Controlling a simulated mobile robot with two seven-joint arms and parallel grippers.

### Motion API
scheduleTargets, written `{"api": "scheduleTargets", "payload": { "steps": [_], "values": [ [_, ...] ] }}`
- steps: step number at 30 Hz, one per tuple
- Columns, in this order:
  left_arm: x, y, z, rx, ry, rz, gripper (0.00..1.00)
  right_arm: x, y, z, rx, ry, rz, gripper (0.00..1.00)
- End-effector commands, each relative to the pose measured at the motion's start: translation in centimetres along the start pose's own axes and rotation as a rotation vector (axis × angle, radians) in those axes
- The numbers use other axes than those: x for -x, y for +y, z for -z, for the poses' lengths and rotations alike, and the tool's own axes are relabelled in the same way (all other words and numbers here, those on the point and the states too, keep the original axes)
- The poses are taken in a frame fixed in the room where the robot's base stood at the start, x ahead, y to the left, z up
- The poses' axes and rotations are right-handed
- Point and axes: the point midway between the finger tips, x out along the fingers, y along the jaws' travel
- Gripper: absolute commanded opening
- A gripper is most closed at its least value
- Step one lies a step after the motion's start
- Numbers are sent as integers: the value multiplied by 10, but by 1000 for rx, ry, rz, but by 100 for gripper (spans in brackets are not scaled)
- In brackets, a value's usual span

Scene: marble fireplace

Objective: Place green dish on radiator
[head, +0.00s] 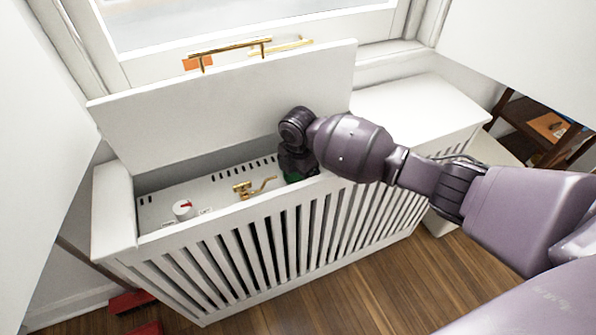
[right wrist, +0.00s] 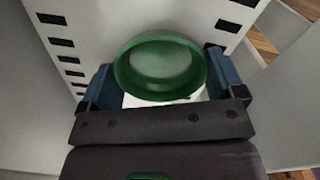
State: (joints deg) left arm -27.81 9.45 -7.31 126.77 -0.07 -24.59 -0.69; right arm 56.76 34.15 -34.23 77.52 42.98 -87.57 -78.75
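The green dish (right wrist: 160,68) is a round shallow bowl. In the right wrist view it fills the gap between the two blue fingers of my right gripper (right wrist: 160,75), which look closed against its sides. In the head view my right gripper (head: 297,165) reaches down inside the open cover, and only a bit of the green dish (head: 300,178) shows below it. The radiator (head: 215,193) is the white slotted surface inside the cover. I cannot tell whether the dish touches it. My left gripper is not in view.
The white slatted cover (head: 115,220) has its lid (head: 220,105) raised at the back. A white knob (head: 182,210) and a brass valve (head: 250,188) stand on the radiator's left and middle. A wooden shelf (head: 545,128) is at the right.

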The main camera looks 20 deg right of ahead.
Motion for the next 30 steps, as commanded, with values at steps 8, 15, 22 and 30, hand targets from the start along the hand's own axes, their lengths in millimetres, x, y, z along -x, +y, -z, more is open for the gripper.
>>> {"api": "scheduleTargets", "payload": {
  "steps": [8,15,22,30],
  "values": [
    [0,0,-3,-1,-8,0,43,0,0,0,1,0,0,100],
    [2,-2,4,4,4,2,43,20,1,0,1,-2,-5,100],
    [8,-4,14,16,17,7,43,67,2,0,2,-4,-10,100],
    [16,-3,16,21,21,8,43,110,1,0,1,-2,-5,100]
  ]
}}
